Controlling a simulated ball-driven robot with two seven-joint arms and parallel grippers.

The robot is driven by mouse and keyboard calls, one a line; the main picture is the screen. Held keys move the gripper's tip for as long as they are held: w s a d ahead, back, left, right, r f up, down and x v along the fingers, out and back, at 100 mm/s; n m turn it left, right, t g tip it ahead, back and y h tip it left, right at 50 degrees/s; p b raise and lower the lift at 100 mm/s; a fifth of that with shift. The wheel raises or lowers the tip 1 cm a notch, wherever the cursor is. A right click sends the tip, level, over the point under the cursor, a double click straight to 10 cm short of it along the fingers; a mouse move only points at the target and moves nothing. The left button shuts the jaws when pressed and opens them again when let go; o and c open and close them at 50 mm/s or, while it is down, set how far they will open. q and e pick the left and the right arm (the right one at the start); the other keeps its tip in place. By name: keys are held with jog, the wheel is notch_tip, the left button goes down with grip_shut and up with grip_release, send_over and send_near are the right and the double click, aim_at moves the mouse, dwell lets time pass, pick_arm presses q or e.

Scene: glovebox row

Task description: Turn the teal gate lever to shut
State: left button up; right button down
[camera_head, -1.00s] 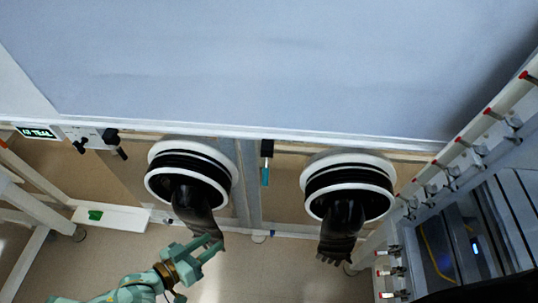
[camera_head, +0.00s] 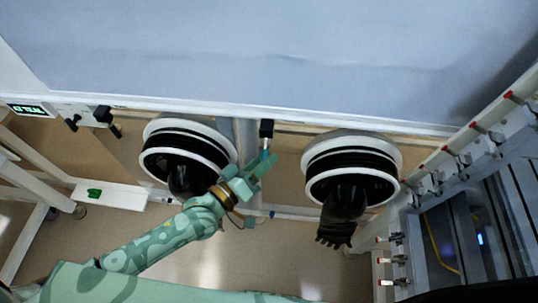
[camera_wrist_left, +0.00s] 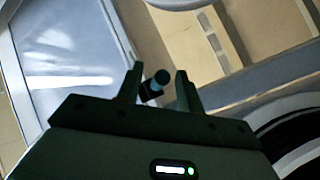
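The gate lever has a black body (camera_head: 266,128) under the front edge of the hood, between the two glove ports. Its teal handle (camera_head: 264,153) hangs down and is partly hidden by my left gripper (camera_head: 267,168). In the left wrist view the round teal end of the lever (camera_wrist_left: 161,77) shows between the two fingers of the left gripper (camera_wrist_left: 159,88), with a gap visible to the right-hand finger. The left gripper is open around the handle's end; firm contact cannot be seen. My right gripper is not in view.
A left glove port (camera_head: 188,133) with a black glove is close behind my left wrist. A right glove port (camera_head: 352,145) has its glove (camera_head: 335,232) hanging down. A valve row (camera_head: 470,130) lines the right side. A small display (camera_head: 27,109) is at far left.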

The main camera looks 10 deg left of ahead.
pick_arm(q)
jog(key=shift+x, duration=1.2)
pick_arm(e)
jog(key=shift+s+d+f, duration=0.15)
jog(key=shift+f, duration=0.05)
